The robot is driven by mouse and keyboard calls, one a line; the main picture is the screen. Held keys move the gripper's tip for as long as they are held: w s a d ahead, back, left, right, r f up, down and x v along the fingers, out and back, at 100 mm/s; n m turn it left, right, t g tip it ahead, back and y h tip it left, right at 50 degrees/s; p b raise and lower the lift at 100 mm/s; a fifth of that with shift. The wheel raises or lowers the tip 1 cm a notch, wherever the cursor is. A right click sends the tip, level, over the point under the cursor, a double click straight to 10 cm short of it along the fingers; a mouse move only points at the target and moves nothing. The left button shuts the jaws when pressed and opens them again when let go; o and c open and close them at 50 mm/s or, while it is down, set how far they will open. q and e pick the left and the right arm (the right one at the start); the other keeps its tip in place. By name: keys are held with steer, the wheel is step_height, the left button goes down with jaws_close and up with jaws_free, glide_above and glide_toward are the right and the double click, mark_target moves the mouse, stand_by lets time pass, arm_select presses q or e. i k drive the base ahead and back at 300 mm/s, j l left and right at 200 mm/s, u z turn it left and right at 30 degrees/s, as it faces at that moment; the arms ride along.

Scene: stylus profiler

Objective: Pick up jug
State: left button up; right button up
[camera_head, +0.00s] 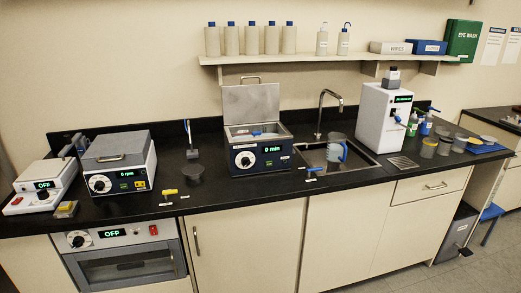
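The jug (335,148) is a clear, greyish vessel with a blue handle on its right side. It stands upright at the sink (312,158), below and slightly right of the curved metal tap (322,112). Whether its base rests inside the basin or on the rim is hard to tell at this size. Neither of my grippers is in view.
A water bath (258,160) with raised lid stands left of the sink. A white dispenser (376,118) stands close on its right. A shelf (325,58) with bottles hangs above.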

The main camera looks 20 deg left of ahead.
mark_target(336, 148)
steer(key=i+l+u, duration=0.2)
steer(key=i+l, duration=0.15)
steer(key=i, duration=0.4)
steer(key=i+l+u, duration=0.15)
steer(key=i+l, duration=0.3)
steer(key=i, duration=0.25)
steer(key=i+l+u, duration=0.2)
steer(key=i+l, duration=0.35)
steer(key=i, duration=0.15)
